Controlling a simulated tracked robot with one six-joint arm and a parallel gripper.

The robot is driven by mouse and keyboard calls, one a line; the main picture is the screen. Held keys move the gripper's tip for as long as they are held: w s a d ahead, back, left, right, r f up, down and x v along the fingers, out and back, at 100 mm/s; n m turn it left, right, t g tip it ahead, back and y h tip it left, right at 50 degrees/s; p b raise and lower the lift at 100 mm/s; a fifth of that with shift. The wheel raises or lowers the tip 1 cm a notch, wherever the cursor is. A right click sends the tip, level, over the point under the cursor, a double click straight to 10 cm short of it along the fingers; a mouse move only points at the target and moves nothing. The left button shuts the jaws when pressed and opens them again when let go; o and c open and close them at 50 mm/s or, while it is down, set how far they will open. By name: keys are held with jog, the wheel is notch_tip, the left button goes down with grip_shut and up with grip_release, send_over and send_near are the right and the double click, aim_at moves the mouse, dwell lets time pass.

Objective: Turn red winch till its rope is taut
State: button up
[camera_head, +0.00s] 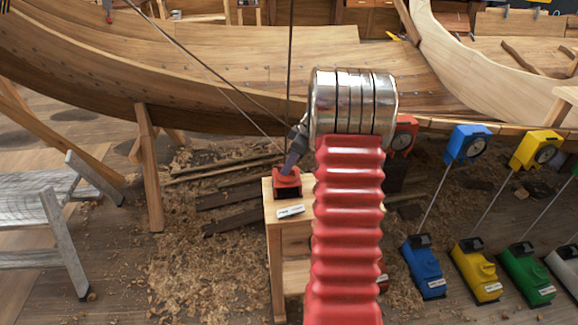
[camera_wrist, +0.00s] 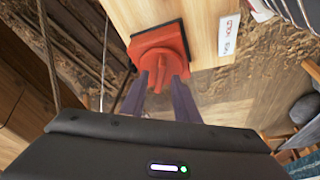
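A red winch-like unit with a dial box (camera_head: 404,136) is mostly hidden behind my red arm in the head view. A bit of its red base (camera_head: 383,281) shows at the arm's right edge. A separate red knob on a dark square base (camera_head: 287,184) sits on a wooden stand. It also shows in the wrist view as a red block with a raised fin (camera_wrist: 160,52). My gripper (camera_head: 293,160) points down at this knob. In the wrist view its purple-grey fingers (camera_wrist: 160,80) stand on either side of the fin, seemingly with a gap. Rope tension cannot be judged.
The wooden stand (camera_head: 275,230) bears a white label (camera_head: 291,211). Blue (camera_head: 424,268), yellow (camera_head: 476,272) and green (camera_head: 528,275) units stand right, with slanted rods. A grey trestle (camera_head: 50,200) stands left. The plank hull (camera_head: 200,70) spans the back, with ropes hanging before it.

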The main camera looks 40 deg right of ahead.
jog(key=shift+w+a+f, duration=0.1)
jog(key=shift+w+f, duration=0.05)
jog(key=shift+f, duration=0.4)
jog(key=shift+c, duration=0.7)
grip_shut()
